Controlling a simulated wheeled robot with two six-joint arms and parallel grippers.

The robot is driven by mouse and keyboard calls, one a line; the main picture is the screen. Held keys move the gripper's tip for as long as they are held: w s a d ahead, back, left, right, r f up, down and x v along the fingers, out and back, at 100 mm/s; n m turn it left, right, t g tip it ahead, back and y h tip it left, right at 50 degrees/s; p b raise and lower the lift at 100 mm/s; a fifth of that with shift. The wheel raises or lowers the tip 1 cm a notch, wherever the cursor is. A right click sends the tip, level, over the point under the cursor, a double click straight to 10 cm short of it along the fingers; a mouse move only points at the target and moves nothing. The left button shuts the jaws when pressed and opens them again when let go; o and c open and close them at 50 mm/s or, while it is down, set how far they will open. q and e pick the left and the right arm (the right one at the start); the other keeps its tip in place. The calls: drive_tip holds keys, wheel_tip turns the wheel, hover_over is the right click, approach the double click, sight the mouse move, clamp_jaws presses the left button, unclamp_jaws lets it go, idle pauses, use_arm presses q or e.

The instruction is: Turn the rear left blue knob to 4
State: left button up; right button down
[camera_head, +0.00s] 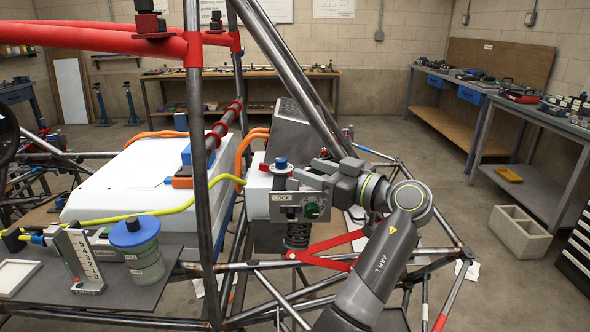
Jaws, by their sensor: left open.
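A small blue knob (281,162) shows at the centre, above a metal plate marked LOCK (283,197) that carries a green round part (312,211). A dark coil spring (297,236) stands below the plate. My left gripper (279,172) is open with its fingers at the blue knob, close around or beside it; I cannot tell whether they touch it. My left arm reaches in from the lower right. The knob's lower part is hidden by the gripper, and I cannot read its setting. My right gripper is not in view.
Dark chassis tubes (201,150) cross the view close to the left gripper. A white box (130,180), orange hoses and a yellow cable lie to the left. A blue-topped cylinder (136,231) and an upright number scale (79,257) stand at front left.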

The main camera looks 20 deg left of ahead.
use_arm(q)
drive_tip(key=v, duration=0.5)
drive_tip(key=shift+b, duration=0.35)
